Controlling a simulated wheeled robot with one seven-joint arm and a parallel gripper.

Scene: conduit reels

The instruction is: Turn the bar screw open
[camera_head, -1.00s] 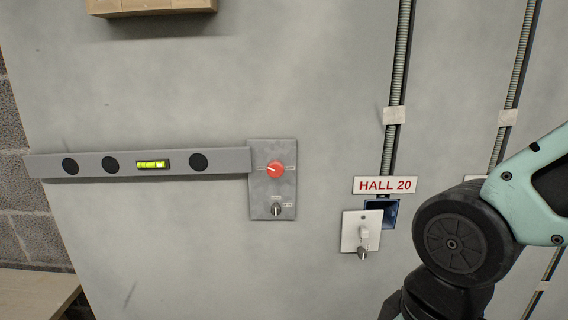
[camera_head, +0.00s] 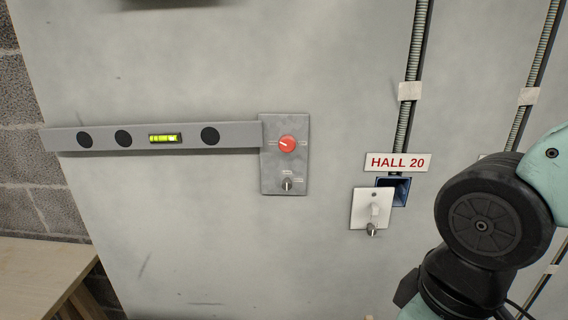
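A grey metal plate (camera_head: 270,177) is fixed on the wall at the right end of a long grey bar (camera_head: 230,135). The plate carries a round red knob (camera_head: 288,144) with a white pointer line. Below the knob is a small metal screw or key-like turn piece (camera_head: 287,184) with tiny labels around it, too small to read. The bar holds a yellow-green level vial (camera_head: 165,138) and several black discs. My arm shows at the lower right, but my gripper is not in the picture.
A white plate (camera_head: 362,208) with a small turn piece hangs tilted over a blue box (camera_head: 400,185) under the sign HALL 20 (camera_head: 398,162). Conduits (camera_head: 415,60) run up the wall at right. A wooden surface (camera_head: 35,272) stands at the lower left.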

